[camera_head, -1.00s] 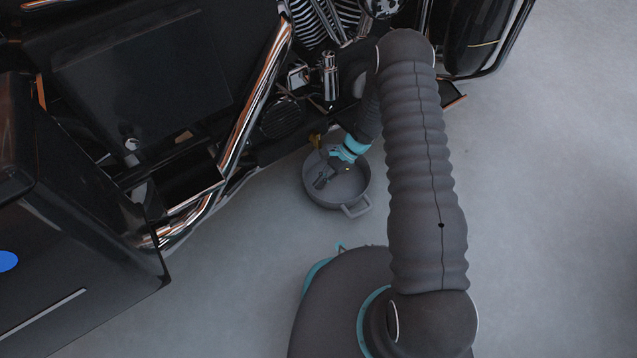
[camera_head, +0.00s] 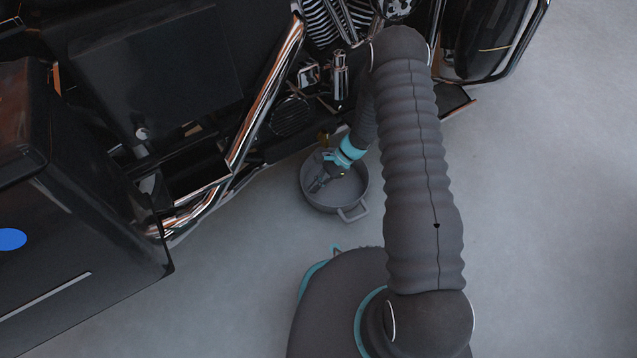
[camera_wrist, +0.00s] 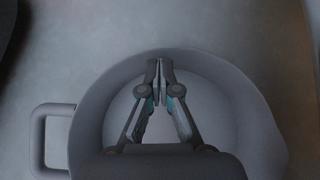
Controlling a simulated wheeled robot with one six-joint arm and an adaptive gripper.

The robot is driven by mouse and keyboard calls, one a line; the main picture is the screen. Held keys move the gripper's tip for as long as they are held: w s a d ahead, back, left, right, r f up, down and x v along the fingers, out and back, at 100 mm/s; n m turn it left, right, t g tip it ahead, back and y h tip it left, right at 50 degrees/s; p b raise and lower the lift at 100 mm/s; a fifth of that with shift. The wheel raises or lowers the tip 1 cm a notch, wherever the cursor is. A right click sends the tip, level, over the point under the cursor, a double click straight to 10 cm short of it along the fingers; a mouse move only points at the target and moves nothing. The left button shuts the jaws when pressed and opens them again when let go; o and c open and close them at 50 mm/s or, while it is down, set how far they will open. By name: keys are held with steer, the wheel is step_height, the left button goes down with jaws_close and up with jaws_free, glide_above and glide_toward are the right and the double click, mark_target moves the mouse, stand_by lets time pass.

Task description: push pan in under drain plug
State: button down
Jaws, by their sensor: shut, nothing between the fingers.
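The pan (camera_head: 362,190) is round, grey and open-topped. It sits on the floor beside the motorcycle's lower edge, its loop handle facing away from the motorcycle. My gripper (camera_head: 316,186) is lowered into the pan, with its fingers shut and empty. In the wrist view my gripper's tips (camera_wrist: 159,75) are over the pan's inside, near the wall at the top of the picture; I cannot tell whether they touch it. The pan's rim (camera_wrist: 262,100) and its handle at left show there. A small brass-coloured piece (camera_head: 323,138) under the engine may be the drain plug; its identity is unclear.
The black motorcycle (camera_head: 150,70) fills the upper left, with chrome exhaust pipes (camera_head: 265,90) close to the pan. The grey floor (camera_head: 550,200) is clear at the right.

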steer(key=shift+d, duration=0.15)
steer(key=shift+w+d+f, duration=0.1)
steer(key=shift+w+d, duration=0.1)
steer(key=shift+d, duration=0.1)
step_height(320, 180, up, 6)
steer(key=f, duration=0.1)
steer(key=s+a, duration=0.5)
steer(key=a, duration=0.4)
steer(key=s+a+p, duration=0.1)
steer(key=s+a, duration=0.3)
steer(key=a, duration=0.5)
steer(key=shift+s+a, duration=0.15)
steer(key=shift+s, duration=0.2)
steer(key=shift+r, duration=0.1)
